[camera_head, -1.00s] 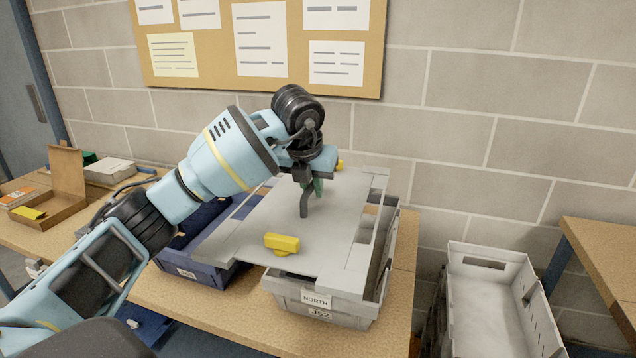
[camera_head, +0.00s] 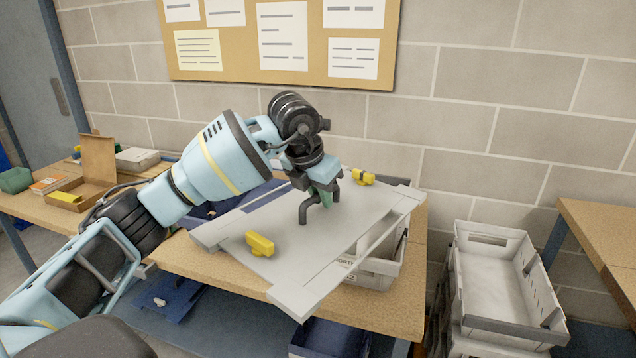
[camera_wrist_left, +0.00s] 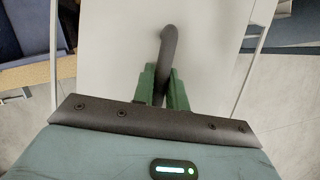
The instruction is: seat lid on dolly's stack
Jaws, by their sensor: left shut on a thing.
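The lid (camera_head: 330,225) is a flat grey panel with yellow latches (camera_head: 260,244) and a dark bent handle (camera_head: 303,210). My left gripper (camera_head: 322,194) is shut on this handle; in the left wrist view the green fingers (camera_wrist_left: 163,88) close around it. The lid hangs tilted over the bench and a grey tote (camera_head: 375,275) with a partly covered NORTH label. To the right of the bench stands a stack of grey totes (camera_head: 455,300), its top one open and empty. The lid is apart from this stack. A dolly under it cannot be made out. My right gripper is out of view.
The wooden bench (camera_head: 410,305) bears a blue tote, mostly covered by the lid and arm, and an open cardboard box (camera_head: 98,160) at left. A blue bin (camera_head: 330,338) is below. Another table (camera_head: 600,222) stands right of the stack. The brick wall closes the back.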

